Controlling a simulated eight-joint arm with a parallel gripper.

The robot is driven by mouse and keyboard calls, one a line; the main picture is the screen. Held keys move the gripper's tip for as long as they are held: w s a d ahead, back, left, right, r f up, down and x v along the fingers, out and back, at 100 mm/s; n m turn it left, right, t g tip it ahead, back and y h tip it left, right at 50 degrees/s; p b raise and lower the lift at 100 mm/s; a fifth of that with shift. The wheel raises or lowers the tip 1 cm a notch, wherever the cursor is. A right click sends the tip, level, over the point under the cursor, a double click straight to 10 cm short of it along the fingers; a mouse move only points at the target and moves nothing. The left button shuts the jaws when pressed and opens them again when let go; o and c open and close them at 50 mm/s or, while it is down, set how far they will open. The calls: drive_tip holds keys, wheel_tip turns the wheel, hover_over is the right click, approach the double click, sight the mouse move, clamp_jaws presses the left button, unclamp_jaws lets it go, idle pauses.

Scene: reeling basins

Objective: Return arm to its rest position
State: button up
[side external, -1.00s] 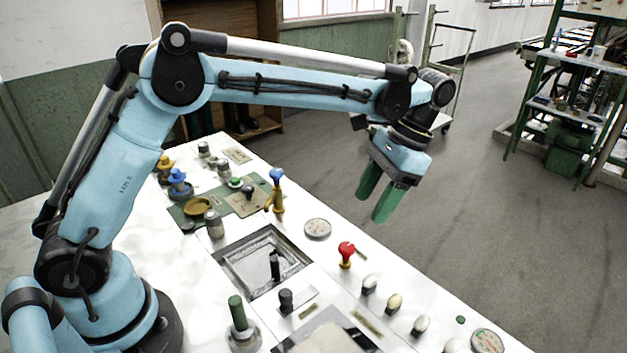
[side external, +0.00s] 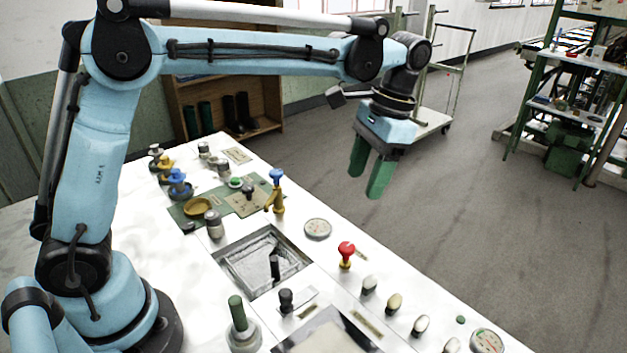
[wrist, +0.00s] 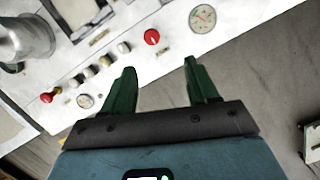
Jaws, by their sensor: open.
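My gripper (side external: 369,176) has two green fingers that stand apart with nothing between them. In the side external view it hangs in the air beyond the far edge of the white control bench (side external: 385,278), fingers pointing down. In the wrist view the open fingers (wrist: 158,88) point toward the bench, with its knobs and dials above them in the picture. My light blue arm is bent at the elbow, its forearm reaching nearly level over the bench.
The bench carries a sunken basin (side external: 264,262), a red knob (side external: 346,250), a blue-handled valve (side external: 276,185), dials and several other knobs. A wheeled trolley (side external: 432,122) stands behind the gripper. A green-framed machine (side external: 575,110) stands at right. The floor between is clear.

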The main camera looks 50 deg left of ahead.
drive_tip(key=s+a+f+n+t+h, duration=0.1)
drive_tip(key=s+a+f+n+t, duration=0.2)
drive_tip(key=s+a+t, duration=0.6)
drive_tip(key=shift+s+a+n+t, duration=0.25)
drive_tip(key=shift+s+n, duration=0.25)
drive_tip(key=shift+s, duration=1.2)
